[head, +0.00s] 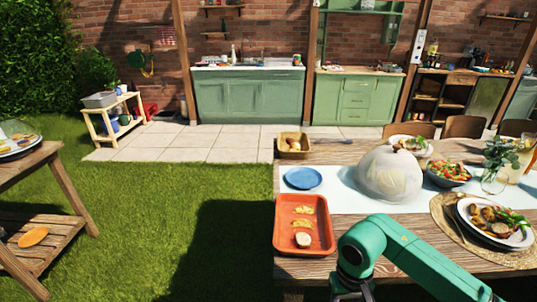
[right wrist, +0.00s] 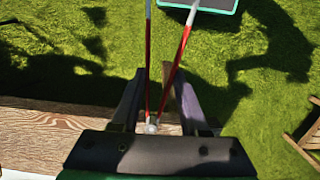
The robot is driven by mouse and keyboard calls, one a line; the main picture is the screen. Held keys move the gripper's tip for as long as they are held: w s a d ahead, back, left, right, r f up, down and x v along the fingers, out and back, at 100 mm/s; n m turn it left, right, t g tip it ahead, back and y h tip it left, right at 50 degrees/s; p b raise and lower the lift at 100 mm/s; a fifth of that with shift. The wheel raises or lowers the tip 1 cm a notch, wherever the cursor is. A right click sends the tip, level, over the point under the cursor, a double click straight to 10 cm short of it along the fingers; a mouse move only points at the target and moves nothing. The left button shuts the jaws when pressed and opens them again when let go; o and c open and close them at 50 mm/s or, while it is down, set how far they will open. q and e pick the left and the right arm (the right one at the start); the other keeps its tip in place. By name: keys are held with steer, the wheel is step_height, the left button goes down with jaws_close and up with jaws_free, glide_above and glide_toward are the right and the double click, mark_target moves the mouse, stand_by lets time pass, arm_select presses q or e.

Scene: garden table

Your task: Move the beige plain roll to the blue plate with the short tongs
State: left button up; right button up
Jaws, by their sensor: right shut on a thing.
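A blue plate (head: 303,178) lies empty on the left end of the table's pale runner. A beige roll (head: 302,240) with a pale top sits at the near end of an orange-red tray (head: 281,238); yellow pieces lie farther up the tray. My right gripper (right wrist: 160,73) shows in the right wrist view, shut on the short tongs (right wrist: 149,60). Their two red arms spread apart away from the gripper, over grass. The tong tips run out of the frame at the top. In the head view only my green right arm shows; its gripper is hidden. My left gripper is out of view.
A basket with rolls (head: 281,144) stands behind the plate. A mesh dome (head: 390,178) stands right of the plate, with a salad bowl (head: 448,175) and a filled dinner plate (head: 524,240) farther right. Grass lies left of the table (head: 290,268).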

steer(key=s+f, duration=0.4)
steer(key=f, duration=1.1)
